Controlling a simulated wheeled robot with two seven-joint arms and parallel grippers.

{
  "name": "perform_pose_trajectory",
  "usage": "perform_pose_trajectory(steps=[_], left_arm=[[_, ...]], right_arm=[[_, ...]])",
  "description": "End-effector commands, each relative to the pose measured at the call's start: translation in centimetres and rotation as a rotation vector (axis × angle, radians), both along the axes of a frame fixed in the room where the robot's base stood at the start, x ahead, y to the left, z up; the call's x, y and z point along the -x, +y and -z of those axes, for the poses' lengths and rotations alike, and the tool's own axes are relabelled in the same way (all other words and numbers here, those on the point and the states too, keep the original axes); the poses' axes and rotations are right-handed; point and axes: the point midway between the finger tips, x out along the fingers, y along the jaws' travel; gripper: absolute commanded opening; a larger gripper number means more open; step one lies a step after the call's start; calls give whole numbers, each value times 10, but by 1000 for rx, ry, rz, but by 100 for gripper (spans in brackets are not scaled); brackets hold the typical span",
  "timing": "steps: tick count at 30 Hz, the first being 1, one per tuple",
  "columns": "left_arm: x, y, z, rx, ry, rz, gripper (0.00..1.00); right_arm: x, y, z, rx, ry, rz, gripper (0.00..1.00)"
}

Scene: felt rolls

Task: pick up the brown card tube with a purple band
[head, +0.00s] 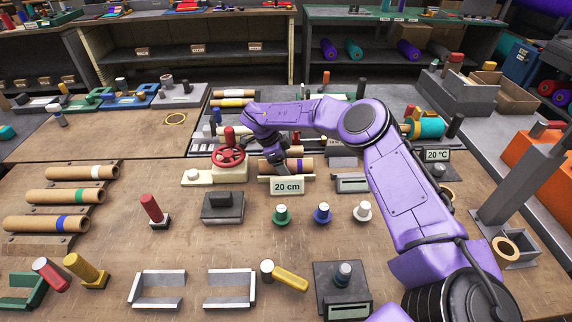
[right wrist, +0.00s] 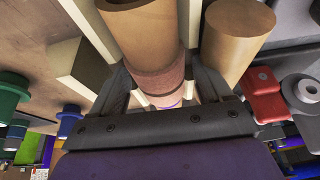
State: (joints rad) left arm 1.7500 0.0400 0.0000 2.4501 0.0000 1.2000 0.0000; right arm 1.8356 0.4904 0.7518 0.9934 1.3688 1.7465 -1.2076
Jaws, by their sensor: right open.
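The brown card tube with a purple band (head: 304,164) lies in a pale cradle behind the "20 cm" sign (head: 287,187) in the head view. My right gripper (head: 274,171) is at the tube from above and hides part of it. In the right wrist view the card tube (right wrist: 148,35) runs between the open fingers of my right gripper (right wrist: 165,92), with a purple strip visible far along it. I cannot tell whether the fingers touch it. My left gripper is not in view.
A red handwheel (head: 229,155) stands just left of the tube. Green, blue and white knobs (head: 322,213) stand in front. Three other banded tubes (head: 65,196) lie on a rack at left. Another brown cylinder (right wrist: 237,40) is close beside my right gripper in the wrist view.

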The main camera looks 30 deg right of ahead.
Motion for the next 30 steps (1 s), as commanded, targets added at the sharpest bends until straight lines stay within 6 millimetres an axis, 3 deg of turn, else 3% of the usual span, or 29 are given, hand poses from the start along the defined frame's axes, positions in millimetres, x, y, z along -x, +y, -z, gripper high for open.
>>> perform_pose_trajectory(steps=[6, 13, 23, 28, 30], left_arm=[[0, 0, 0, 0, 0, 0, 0], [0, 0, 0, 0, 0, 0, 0], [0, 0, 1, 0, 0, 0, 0], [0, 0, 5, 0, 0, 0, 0], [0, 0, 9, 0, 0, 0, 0]], right_arm=[[0, 0, 1, 0, -2, 1, 75], [0, 0, 1, 0, -2, 1, 0], [-1, 0, -5, 0, -2, 0, 0], [-1, -1, -33, 0, -6, 2, 0], [12, 5, -47, -2, -5, -3, 0]])
